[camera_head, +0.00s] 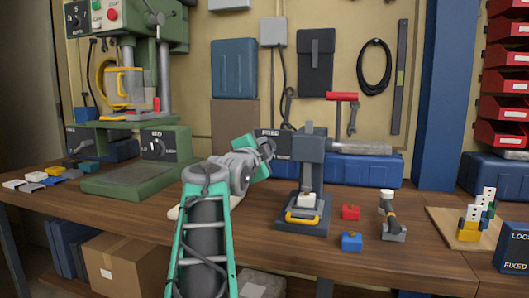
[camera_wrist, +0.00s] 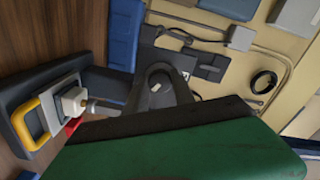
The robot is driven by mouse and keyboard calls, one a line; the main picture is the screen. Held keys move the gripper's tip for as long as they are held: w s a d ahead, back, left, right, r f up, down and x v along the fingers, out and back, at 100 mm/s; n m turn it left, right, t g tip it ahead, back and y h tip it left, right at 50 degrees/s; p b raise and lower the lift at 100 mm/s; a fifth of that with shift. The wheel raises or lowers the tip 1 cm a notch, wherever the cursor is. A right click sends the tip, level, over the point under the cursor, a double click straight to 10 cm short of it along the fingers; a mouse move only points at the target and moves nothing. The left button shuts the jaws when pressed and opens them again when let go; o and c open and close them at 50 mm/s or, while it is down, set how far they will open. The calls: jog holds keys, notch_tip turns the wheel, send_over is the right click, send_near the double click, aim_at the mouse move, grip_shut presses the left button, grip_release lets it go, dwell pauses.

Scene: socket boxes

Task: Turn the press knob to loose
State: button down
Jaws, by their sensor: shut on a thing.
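The press (camera_head: 313,150) stands upright on the bench right of my arm, with a red T-handle (camera_head: 342,97) and a yellow handle (camera_head: 303,217) at its base. A dark panel with the word FIXED (camera_head: 271,133) shows just left of the press column. My gripper (camera_head: 267,146) is at the front of this panel, shut on the press knob, which it mostly hides. In the wrist view the press's white block (camera_wrist: 73,101) and yellow handle (camera_wrist: 25,122) show at the left.
A red block (camera_head: 351,212), a blue block (camera_head: 351,241) and a small metal post (camera_head: 388,208) stand right of the press. A green drill press (camera_head: 137,170) is at the left. A dark LOOSE/FIXED box (camera_head: 513,250) is at the right edge. Bench between is partly clear.

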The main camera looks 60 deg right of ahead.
jog(key=c, duration=1.1)
grip_release()
jog(key=shift+o, duration=0.2)
jog(key=s+a, duration=0.1)
jog(key=a, duration=0.6)
jog(key=shift+a+p, duration=0.3)
jog(key=shift+a, duration=0.05)
jog(key=shift+s, duration=0.1)
